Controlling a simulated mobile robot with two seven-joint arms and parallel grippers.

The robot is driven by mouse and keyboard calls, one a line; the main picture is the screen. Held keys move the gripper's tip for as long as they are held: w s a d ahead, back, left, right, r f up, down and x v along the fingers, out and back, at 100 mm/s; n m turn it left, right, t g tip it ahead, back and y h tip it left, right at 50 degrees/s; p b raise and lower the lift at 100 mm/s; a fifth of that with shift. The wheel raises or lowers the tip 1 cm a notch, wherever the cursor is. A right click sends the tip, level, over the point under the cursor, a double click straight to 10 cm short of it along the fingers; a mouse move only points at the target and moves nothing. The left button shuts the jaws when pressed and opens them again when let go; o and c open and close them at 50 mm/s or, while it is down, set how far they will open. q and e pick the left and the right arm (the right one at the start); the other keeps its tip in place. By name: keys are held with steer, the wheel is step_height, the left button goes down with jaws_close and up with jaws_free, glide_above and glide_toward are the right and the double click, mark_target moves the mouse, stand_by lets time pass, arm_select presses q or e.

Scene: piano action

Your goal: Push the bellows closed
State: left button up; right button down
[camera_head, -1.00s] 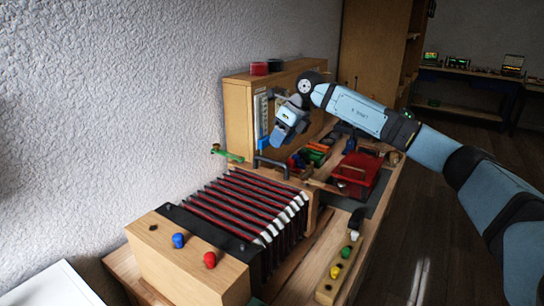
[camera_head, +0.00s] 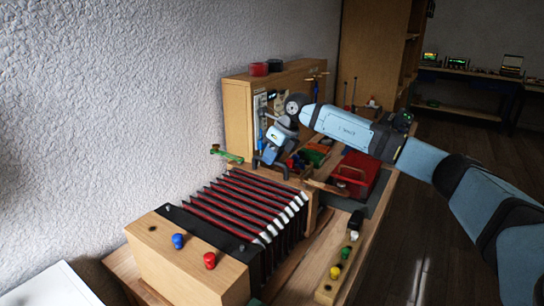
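The bellows (camera_head: 232,208) lies on the bench with its red and black folds spread apart. A wooden end block (camera_head: 187,262) with a blue knob (camera_head: 178,241) and a red knob (camera_head: 209,260) closes its near end. A dark handle (camera_head: 270,168) stands at its far end. My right gripper (camera_head: 268,163) reaches in from the right, pointing down at the dark handle. I cannot tell whether it touches the handle, and its fingers are too small and hidden to read. My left gripper is not in view.
A wooden cabinet panel (camera_head: 238,120) stands behind the bellows. A red tray (camera_head: 357,172) sits to the right of it. A strip with coloured knobs (camera_head: 327,290) lies along the bench's right edge. A green-handled tool (camera_head: 228,155) is near the wall.

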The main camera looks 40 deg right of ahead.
steer(key=shift+a, duration=0.1)
steer(key=s+a, duration=0.3)
steer(key=a, duration=0.5)
steer(key=s+a, duration=0.4)
steer(key=a, duration=0.4)
steer(key=shift+a, duration=0.15)
steer(key=shift+f, duration=0.1)
steer(key=c, duration=1.3)
jaws_free()
steer(key=shift+c, duration=0.2)
steer(key=shift+o, duration=1.2)
steer(key=shift+a, duration=0.2)
steer(key=v, duration=1.4)
